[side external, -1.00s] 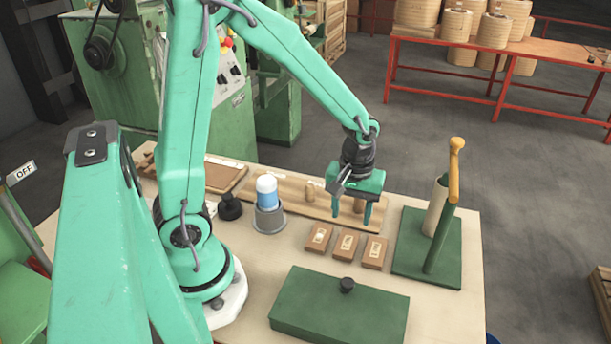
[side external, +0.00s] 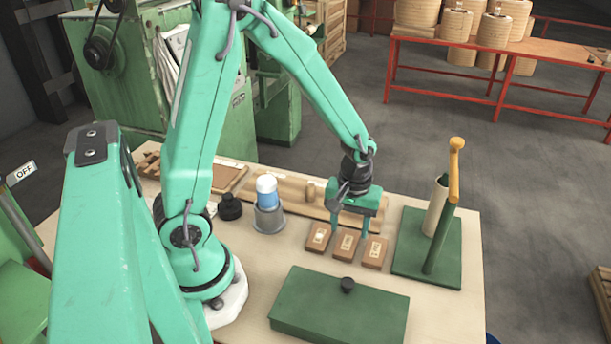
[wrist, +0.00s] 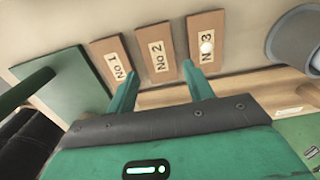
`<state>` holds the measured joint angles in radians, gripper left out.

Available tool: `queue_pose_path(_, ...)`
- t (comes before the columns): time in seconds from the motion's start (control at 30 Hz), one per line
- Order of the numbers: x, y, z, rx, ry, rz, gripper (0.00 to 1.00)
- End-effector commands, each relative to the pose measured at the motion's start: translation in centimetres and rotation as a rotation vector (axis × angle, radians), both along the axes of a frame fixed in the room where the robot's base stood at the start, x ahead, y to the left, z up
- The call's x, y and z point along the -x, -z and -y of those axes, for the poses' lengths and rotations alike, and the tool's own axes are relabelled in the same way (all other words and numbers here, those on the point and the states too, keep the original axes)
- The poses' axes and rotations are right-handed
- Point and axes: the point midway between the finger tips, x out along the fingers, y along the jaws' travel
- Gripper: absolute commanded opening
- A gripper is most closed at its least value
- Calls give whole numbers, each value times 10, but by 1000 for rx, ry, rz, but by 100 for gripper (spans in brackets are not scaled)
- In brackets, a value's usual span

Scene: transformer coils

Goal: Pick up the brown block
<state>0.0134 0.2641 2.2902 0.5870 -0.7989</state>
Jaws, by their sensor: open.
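Three brown blocks with pale labels lie in a row on the table. In the side view they are a left block (side external: 317,238), a middle block (side external: 345,247) and a right block (side external: 374,253). The wrist view shows them as No 1 (wrist: 113,70), No 2 (wrist: 157,54) and No 3 (wrist: 206,38); a round white spot partly covers the No 3 label. My gripper (side external: 348,235) is open and points down at the far edge of the row. In the wrist view its fingers (wrist: 162,86) are spread either side of block No 2, short of it. Contact cannot be told.
A green box with a black knob (side external: 340,305) lies in front of the blocks. A green stand with a wooden-handled post (side external: 427,245) is at right. A grey cup with a blue-and-white item (side external: 268,205) stands at left. A wooden board (side external: 300,201) lies behind.

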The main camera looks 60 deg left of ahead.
Motion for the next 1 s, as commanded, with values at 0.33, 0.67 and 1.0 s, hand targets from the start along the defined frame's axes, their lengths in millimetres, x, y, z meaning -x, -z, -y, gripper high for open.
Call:
queue_pose_path(0.33,2,34,1,0,0,-3,52)
queue_pose_path(0.67,1,39,1,0,0,0,52)
queue_pose_path(1.0,1,39,1,0,0,0,48)
